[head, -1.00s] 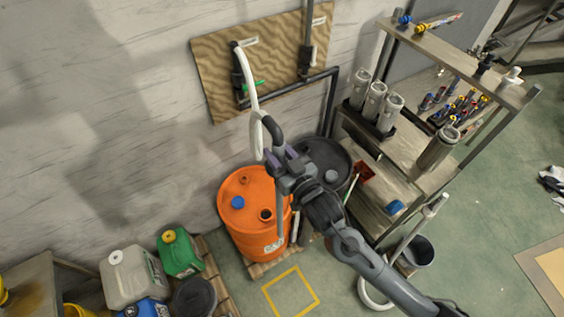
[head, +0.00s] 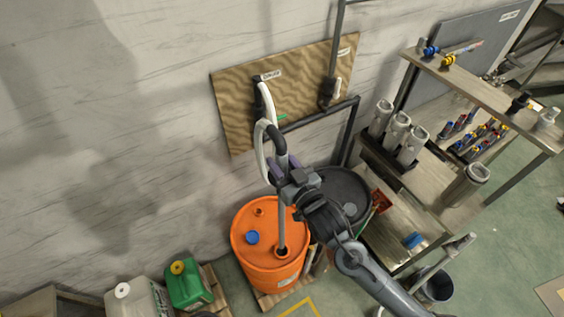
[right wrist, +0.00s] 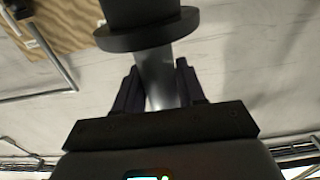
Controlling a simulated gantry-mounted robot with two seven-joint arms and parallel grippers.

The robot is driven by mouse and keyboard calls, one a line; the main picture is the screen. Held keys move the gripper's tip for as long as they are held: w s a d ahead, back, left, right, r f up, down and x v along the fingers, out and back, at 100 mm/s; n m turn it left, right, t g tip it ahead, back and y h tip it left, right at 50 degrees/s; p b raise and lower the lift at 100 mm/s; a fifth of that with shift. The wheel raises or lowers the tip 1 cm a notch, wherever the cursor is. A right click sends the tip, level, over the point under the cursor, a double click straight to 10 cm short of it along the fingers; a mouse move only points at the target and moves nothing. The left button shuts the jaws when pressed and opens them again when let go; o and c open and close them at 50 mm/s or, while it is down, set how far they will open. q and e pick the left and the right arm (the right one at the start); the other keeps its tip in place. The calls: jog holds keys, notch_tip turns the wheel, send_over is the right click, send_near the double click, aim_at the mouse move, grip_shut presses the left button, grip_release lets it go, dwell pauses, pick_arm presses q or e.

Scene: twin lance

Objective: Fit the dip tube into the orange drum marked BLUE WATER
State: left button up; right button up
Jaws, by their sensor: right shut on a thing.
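The orange drum (head: 262,268) stands on a pallet by the wall. Its top has a blue cap (head: 252,238), a small orange cap and a dark open bung hole (head: 275,252) at the front. My right gripper (head: 277,174) is above the drum, shut on the grey dip tube (head: 282,220). The tube hangs near upright, its lower end meeting the bung hole in the picture; I cannot tell whether it is inside. In the right wrist view, the fingers (right wrist: 157,80) flank the tube (right wrist: 154,66) below a black collar (right wrist: 146,32). My left gripper is out of view.
A white hose (head: 264,135) runs from the tube's black elbow to the wall board (head: 233,110). A dark drum (head: 335,190) stands close on the right, beside a shelf rack (head: 437,187). A green can (head: 190,288) stands left of the orange drum.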

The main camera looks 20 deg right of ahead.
aim_at(283, 245)
jog(key=shift+r, duration=0.1)
notch_tip(283, 245, down, 57)
jog(key=b, duration=3.6)
jog(key=shift+p, duration=0.3)
dwell(1.7)
